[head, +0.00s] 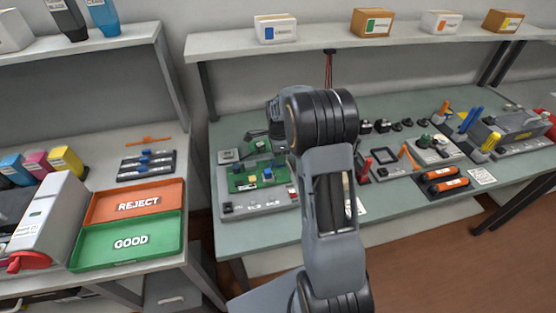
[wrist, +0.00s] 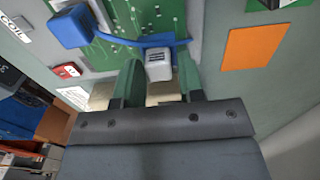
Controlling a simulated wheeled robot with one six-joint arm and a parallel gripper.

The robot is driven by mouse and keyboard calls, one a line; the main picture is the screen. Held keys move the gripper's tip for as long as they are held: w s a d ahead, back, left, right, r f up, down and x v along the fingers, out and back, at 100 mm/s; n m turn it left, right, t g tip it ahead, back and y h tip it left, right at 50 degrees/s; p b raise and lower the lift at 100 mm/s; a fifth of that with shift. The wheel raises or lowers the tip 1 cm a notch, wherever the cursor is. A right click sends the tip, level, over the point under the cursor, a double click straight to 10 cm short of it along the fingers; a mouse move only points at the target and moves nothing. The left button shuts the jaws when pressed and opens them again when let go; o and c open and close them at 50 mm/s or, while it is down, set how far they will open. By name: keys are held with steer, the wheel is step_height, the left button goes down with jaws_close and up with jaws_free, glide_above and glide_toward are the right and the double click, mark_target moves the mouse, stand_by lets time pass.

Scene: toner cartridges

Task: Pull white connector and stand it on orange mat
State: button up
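The white connector (wrist: 158,66) shows in the wrist view, at the near edge of a green circuit board (wrist: 135,22), with a blue cable (wrist: 125,40) at it. My gripper (wrist: 160,72) is open, with its green fingers on the left and right of the connector and a visible gap on each side. I cannot tell how deep the fingertips reach. The orange mat (wrist: 255,53) lies flat and bare to the right of the board. In the head view my arm hides the gripper and the mat; the green board (head: 255,178) shows left of the arm.
A blue block (wrist: 72,25) stands left of the connector along the cable. A red-and-white part (wrist: 66,71) lies further left. In the head view, orange REJECT (head: 115,201) and green GOOD (head: 100,244) trays sit on the left table. Tools and parts crowd the bench to the right.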

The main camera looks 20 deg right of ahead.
jaws_close()
steer(key=shift+r+p, duration=0.7)
steer(key=shift+r, duration=0.35)
stand_by(0.9)
